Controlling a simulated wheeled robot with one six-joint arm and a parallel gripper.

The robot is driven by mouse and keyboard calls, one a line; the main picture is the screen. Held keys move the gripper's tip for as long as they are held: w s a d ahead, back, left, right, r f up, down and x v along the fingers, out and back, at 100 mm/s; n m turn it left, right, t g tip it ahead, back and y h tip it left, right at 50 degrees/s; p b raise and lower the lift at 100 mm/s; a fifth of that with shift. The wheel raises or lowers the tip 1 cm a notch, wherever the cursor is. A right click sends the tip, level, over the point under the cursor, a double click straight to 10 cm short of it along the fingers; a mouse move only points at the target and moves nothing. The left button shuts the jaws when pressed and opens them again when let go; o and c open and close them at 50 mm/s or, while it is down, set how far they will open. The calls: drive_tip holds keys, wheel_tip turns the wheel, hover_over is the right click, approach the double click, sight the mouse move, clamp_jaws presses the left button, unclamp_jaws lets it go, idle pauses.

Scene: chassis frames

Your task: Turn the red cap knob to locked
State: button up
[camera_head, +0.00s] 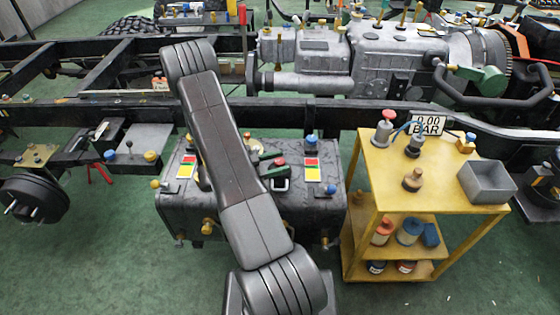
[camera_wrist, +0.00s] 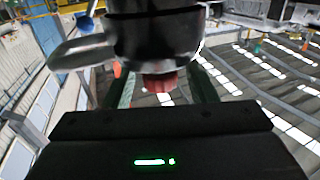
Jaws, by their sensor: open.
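In the wrist view a ribbed red cap knob (camera_wrist: 167,81) sits at the end of a dark rounded body (camera_wrist: 155,38) that fills the top middle. A grey lever-like arm (camera_wrist: 80,50) sticks out of this body to the left. My gripper (camera_wrist: 158,77) is open, with one dark green finger on each side of the red knob. Gaps show between the fingers and the knob, and I cannot tell how far ahead it lies.
A yellow cart (camera_head: 440,185) with a grey bin (camera_head: 487,182) and several capped fittings stands right of the tank. A black chassis rail (camera_head: 330,112) runs behind the tank, with a grey engine (camera_head: 385,60) beyond. Green floor (camera_head: 80,265) is clear at the lower left.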

drive_tip(key=shift+w+d, duration=0.15)
drive_tip(key=shift+d, duration=0.35)
drive_tip(key=c, duration=1)
drive_tip(key=shift+f+m+g+b, duration=0.15)
drive_tip(key=shift+m+g+b, duration=0.3)
drive_tip(key=shift+g, duration=0.35)
drive_tip(key=shift+m+g+h, duration=0.3)
drive_tip(key=shift+m+g, duration=0.05)
drive_tip(key=shift+g, duration=0.05)
drive_tip(key=o, duration=1)
